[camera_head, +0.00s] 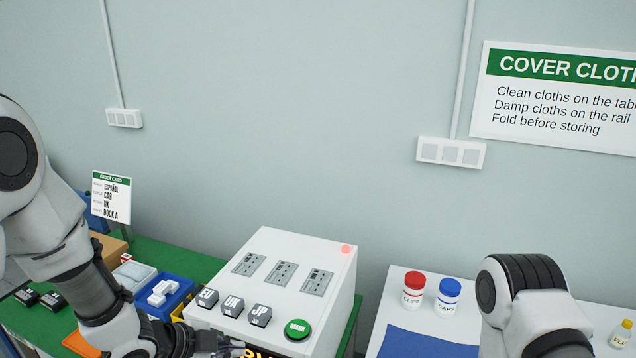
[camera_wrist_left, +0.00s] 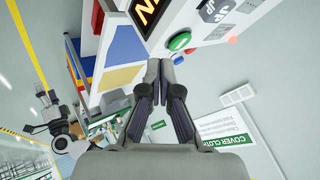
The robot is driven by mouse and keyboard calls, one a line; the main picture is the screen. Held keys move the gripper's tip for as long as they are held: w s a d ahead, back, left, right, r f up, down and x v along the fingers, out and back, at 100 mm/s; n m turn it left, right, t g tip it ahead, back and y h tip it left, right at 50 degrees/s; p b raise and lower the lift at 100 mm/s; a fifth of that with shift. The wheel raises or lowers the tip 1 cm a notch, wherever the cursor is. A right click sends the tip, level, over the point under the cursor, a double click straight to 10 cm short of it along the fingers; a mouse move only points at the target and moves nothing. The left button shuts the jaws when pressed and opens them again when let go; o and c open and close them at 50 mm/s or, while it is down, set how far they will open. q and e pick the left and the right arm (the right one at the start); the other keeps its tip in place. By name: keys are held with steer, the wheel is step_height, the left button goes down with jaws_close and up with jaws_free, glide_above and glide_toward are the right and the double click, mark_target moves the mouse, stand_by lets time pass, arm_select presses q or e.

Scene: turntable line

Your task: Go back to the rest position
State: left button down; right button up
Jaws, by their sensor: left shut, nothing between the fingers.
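My left gripper (camera_head: 226,346) is in the head view's lower edge, in front of the white machine box (camera_head: 284,252). In the left wrist view its fingers (camera_wrist_left: 159,68) are together and empty. The fingertips are close to the box's green button (camera_wrist_left: 180,41), which also shows in the head view (camera_head: 297,329). I cannot tell whether they touch the box. A red light (camera_head: 346,249) glows on the box top. My right arm comes in at the lower right of the head view; its gripper is out of view.
A blue tray (camera_head: 186,287) with white pieces and an order card (camera_head: 111,197) are on the green table at left. On the white table at right stand a red-capped jar (camera_head: 413,290), a blue-capped jar (camera_head: 447,297) and a blue mat (camera_head: 422,345). A wall lies behind.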

arm_select(q)
steer(key=s+a+f+n+g+y+b, duration=0.1)
steer(key=s+f+n+g+b, duration=0.15)
steer(key=s+f, duration=0.55)
steer(key=s+a+f+n+g+y+b, duration=0.1)
steer(key=s+f+n+b, duration=0.2)
steer(key=f, duration=0.9)
steer(key=s+f+n+g+b, duration=0.2)
steer(key=s+f, duration=0.5)
steer(key=f, duration=0.3)
steer(key=s+a+f+n+y, duration=0.3)
steer(key=s+a+n, duration=0.4)
steer(key=n, duration=0.4)
steer(key=shift+s+f+g+y+b, duration=0.15)
steer(key=shift+s+g+y+b, duration=0.25)
steer(key=shift+y, duration=0.3)
steer(key=shift+w, duration=0.1)
